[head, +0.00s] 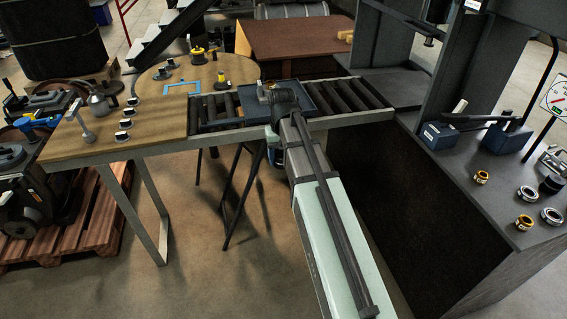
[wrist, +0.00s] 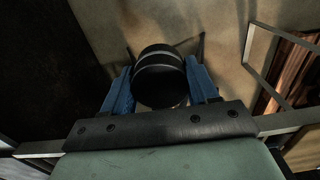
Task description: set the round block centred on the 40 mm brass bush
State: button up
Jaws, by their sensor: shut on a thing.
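My gripper (wrist: 160,85) is shut on a black round block (wrist: 160,78), with one blue finger on each side of it in the wrist view. The block has a paler band around it. Bare floor shows below it. In the head view my gripper (head: 277,157) hangs by the front of the roller conveyor, mostly behind my arm, and I cannot make out the block. Two brass bushes stand on the right bench: one (head: 481,177) farther back, one (head: 524,222) near the front edge. I cannot tell which is 40 mm.
Steel rings (head: 527,194) and a dark ring (head: 551,184) stand close to the bushes. Blue blocks (head: 437,136) and a press frame stand behind them. A blue tray (head: 318,97) lies on the roller conveyor (head: 372,95). A wooden table (head: 65,140) with small parts is at left.

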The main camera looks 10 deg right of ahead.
jog(key=w+d+r, duration=0.2)
jog(key=w+r, duration=0.4)
jog(key=w, duration=0.8)
jog(key=w+d+r, duration=0.2)
jog(key=w+r, duration=0.4)
jog(key=w, duration=0.8)
jog(key=w+d+r, duration=0.1)
jog(key=w+r, duration=0.5)
jog(key=w, duration=0.8)
send_over(270, 82)
jog(key=shift+f, duration=3.4)
jog(key=shift+f, duration=1.4)
jog(key=o, duration=1.3)
jog(key=shift+o, duration=0.3)
